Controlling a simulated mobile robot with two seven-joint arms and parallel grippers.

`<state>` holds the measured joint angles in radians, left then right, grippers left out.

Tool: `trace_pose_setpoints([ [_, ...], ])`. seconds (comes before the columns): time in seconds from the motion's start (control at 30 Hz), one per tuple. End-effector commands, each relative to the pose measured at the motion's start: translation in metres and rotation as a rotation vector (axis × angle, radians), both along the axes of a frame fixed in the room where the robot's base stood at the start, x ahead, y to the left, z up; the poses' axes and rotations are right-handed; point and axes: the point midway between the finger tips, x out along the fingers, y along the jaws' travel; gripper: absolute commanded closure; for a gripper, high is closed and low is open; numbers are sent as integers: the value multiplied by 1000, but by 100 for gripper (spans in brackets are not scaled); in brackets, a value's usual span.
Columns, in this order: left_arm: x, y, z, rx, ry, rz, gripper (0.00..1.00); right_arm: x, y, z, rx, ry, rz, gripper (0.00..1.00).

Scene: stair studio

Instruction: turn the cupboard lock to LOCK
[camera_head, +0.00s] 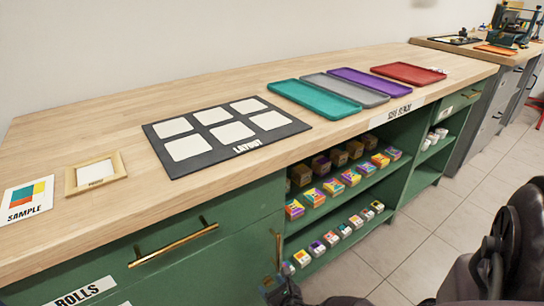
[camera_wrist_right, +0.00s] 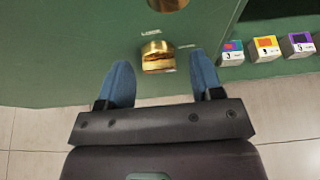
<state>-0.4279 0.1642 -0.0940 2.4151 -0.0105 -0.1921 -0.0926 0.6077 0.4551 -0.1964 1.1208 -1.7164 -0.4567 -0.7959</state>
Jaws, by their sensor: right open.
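The cupboard lock shows in the right wrist view as a brass knob (camera_wrist_right: 158,60) on a green cupboard front (camera_wrist_right: 70,45). One small label sits above the knob and another to its right; both are too small to read surely. My right gripper (camera_wrist_right: 162,74) is open, with one blue finger on each side of the knob and gaps between. I cannot tell how deep the fingers reach. In the head view my right gripper (camera_head: 278,279) is low at the bottom edge, in front of the cupboard (camera_head: 225,262); the lock is hidden there. My left gripper is out of view.
Open shelves (camera_head: 350,200) with several small boxes stand right of the cupboard door. A brass handle (camera_head: 175,245) sticks out from the drawer above. The wooden counter (camera_head: 110,130) holds a layout board (camera_head: 155,131) and trays. The tiled floor (camera_head: 420,262) is clear in front.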

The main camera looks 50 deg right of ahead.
Motion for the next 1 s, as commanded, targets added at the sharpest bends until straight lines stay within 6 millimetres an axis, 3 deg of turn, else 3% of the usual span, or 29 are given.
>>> trace_pose_setpoints([
  [0.03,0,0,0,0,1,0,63,0,0,0,0,0,0,42],
  [0.3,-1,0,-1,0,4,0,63,0,0,0,0,0,0,83],
  [0.37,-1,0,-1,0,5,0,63,0,0,0,0,0,0,89],
  [0.67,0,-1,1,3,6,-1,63,0,0,1,-41,9,-1,89],
  [1.0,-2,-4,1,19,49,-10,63,3,2,3,-262,60,-1,89],
])
